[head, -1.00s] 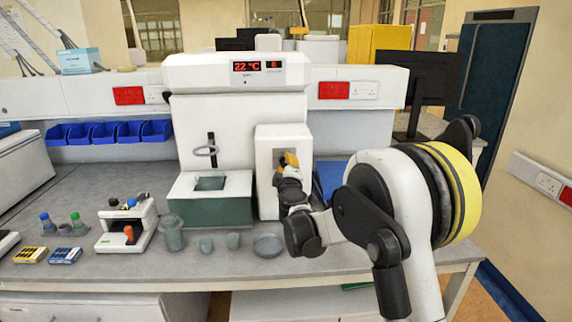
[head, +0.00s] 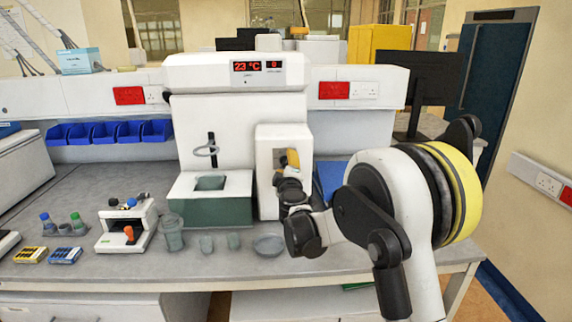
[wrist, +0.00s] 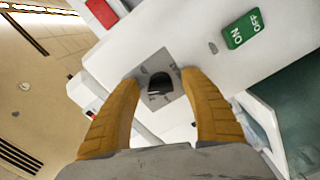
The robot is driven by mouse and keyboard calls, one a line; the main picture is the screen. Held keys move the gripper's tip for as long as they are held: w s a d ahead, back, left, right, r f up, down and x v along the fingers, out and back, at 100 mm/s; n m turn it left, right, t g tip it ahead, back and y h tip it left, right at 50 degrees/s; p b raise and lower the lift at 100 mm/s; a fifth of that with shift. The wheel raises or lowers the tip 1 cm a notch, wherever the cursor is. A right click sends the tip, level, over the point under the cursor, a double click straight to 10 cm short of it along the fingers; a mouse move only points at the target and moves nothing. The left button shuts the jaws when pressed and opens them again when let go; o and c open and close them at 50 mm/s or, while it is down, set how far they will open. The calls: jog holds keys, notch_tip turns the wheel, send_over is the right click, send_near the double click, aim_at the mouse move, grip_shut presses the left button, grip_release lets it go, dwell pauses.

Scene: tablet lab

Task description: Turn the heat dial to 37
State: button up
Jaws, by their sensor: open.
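The heat dial (wrist: 161,85) is a small black knob on a grey plate (wrist: 172,98) with dark marks, on the white machine. My gripper (wrist: 160,79) is open, with one orange finger on each side of the dial in the wrist view; gaps show between fingers and knob, and I cannot tell how deep the tips reach. The dial's setting is too small to read. In the head view my gripper (head: 288,160) is at the machine's right-hand white housing (head: 268,190) and hides the dial. The red display (head: 246,66) reads 23 °C.
A green ON/OFF switch (wrist: 243,29) sits on the machine near the dial. A glass dish (head: 268,245) and small beakers (head: 206,244) stand on the bench below and left of my arm. A blue object (head: 330,177) is right of the housing.

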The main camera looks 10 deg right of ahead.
jog(key=s+a, duration=0.1)
jog(key=s, duration=1.1)
jog(key=shift+a, duration=0.15)
jog(key=s+d+r+m+g+h, duration=0.1)
jog(key=s+d+m+g+h, duration=0.15)
jog(key=s+d+m, duration=0.4)
jog(key=s+d+r+m+g+h, duration=0.1)
jog(key=s+d+m+g, duration=0.2)
jog(key=s, duration=0.7)
jog(key=s+a+f+g+y, duration=0.1)
jog(key=s+f, duration=0.2)
jog(key=s, duration=0.4)
jog(key=s+a+f+m+g+y, duration=0.1)
jog(key=s+a+f+g+y, duration=0.1)
jog(key=s, duration=0.4)
jog(key=s+a+f+m+g+y, duration=0.1)
jog(key=s+a+f+g+y, duration=0.1)
jog(key=s+f, duration=0.2)
jog(key=s, duration=0.3)
jog(key=shift+s, duration=0.35)
